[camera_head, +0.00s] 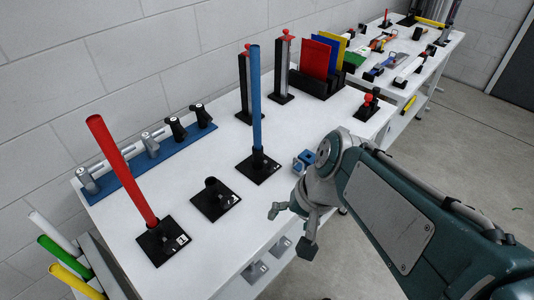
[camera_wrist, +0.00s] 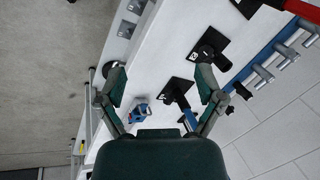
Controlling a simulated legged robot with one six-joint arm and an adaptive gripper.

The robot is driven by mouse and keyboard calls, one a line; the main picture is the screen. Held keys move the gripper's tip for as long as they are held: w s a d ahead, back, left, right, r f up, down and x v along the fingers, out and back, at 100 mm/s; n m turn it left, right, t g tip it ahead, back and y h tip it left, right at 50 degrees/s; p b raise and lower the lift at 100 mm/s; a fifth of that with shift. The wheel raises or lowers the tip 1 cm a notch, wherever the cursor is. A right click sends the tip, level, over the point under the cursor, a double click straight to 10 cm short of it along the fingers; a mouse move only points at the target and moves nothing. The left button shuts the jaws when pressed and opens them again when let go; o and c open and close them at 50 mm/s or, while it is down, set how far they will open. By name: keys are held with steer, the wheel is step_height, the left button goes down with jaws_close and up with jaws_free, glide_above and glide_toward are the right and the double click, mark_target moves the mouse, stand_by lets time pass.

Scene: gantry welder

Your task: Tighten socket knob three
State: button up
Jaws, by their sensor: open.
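Three black socket plates stand on the white table. The left plate (camera_head: 163,241) holds a leaning red tube (camera_head: 122,170). The middle plate (camera_head: 215,200) has an empty socket and also shows in the wrist view (camera_wrist: 209,46). The right plate (camera_head: 259,167) holds an upright blue tube (camera_head: 256,100); it shows in the wrist view (camera_wrist: 176,91) with the blue tube (camera_wrist: 190,119). Their number labels are too small to read surely, and no separate knob is clear. My gripper (camera_head: 291,230) is open and empty near the table's front edge, apart from the plates; its fingers spread in the wrist view (camera_wrist: 161,88).
A blue rail (camera_head: 150,160) with several grey and black fittings lies along the wall. A small blue block (camera_head: 305,159) sits near my arm. Black stands (camera_head: 283,70) and coloured panels (camera_head: 318,58) stand farther back. The tabletop between the middle plate and front edge is clear.

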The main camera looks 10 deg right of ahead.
mark_target(274, 168)
steer(key=w+a+f+m+t+y, duration=0.2)
steer(key=w+f+m+y, duration=0.5)
steer(key=w+m+y, duration=0.4)
steer(key=w+d+f+m+t+h, duration=0.1)
steer(key=w+d+f+m+t, duration=0.1)
steer(key=d+f+m+t, duration=0.1)
steer(key=w+d+f+m+t+h, duration=0.2)
steer(key=w+d+f+m+t, duration=0.1)
steer(key=d+m+t, duration=0.1)
steer(key=w+d+f+m+t+h, duration=0.1)
steer(key=w+d+f+m+t, duration=0.2)
steer(key=d+t, duration=0.1)
steer(key=shift+d+f, duration=0.1)
steer(key=shift+d, duration=0.15)
steer(key=x, duration=1)
steer(key=shift+w+a+f, duration=0.1)
steer(key=shift+w+a, duration=0.1)
steer(key=shift+w, duration=0.15)
steer(key=shift+c, duration=0.4)
steer(key=c, duration=1.1)
